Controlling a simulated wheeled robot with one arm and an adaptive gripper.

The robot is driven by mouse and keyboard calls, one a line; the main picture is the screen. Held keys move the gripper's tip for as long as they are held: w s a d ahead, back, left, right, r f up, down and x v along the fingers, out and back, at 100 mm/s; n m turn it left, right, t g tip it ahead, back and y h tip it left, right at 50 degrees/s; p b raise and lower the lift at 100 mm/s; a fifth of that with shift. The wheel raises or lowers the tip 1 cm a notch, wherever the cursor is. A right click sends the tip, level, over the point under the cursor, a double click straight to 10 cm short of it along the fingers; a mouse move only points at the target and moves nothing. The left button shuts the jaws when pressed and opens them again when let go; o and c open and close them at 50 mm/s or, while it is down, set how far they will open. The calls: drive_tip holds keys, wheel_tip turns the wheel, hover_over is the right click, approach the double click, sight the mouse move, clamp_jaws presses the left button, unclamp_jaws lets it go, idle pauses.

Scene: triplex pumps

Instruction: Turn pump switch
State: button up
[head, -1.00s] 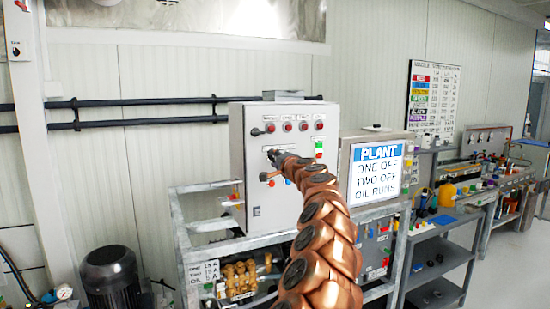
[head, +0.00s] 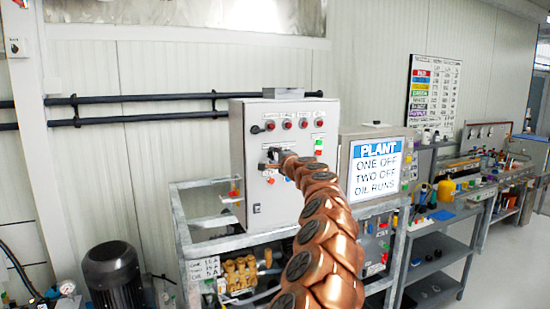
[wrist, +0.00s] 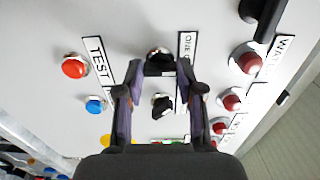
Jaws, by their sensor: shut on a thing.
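The grey control cabinet (head: 285,195) has red knobs along its top row and a black pump switch on its face. In the wrist view the black switch (wrist: 160,56) is beside a label reading "ONE O...", the rest cut off. My gripper (wrist: 161,72) has its two fingertips closed on either side of this switch, touching it. A second black switch (wrist: 163,104) shows between my fingers, nearer the palm. In the head view my gripper (head: 270,158) is at the cabinet face, and my copper arm hides part of the panel.
A red button (wrist: 75,66) and a blue button (wrist: 95,105) lie left of my fingers; red knobs (wrist: 247,62) lie right. A "PLANT" sign (head: 376,168) stands right of the cabinet. A metal frame (head: 185,240) surrounds the pump (head: 240,272).

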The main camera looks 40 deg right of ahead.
drive_tip(key=o, duration=1.2)
drive_tip(key=shift+c, duration=0.2)
drive_tip(key=shift+s, duration=0.1)
drive_tip(key=v, duration=0.3)
approach(273, 155)
drive_tip(key=shift+v, duration=1.7)
drive_tip(key=shift+f, duration=0.15)
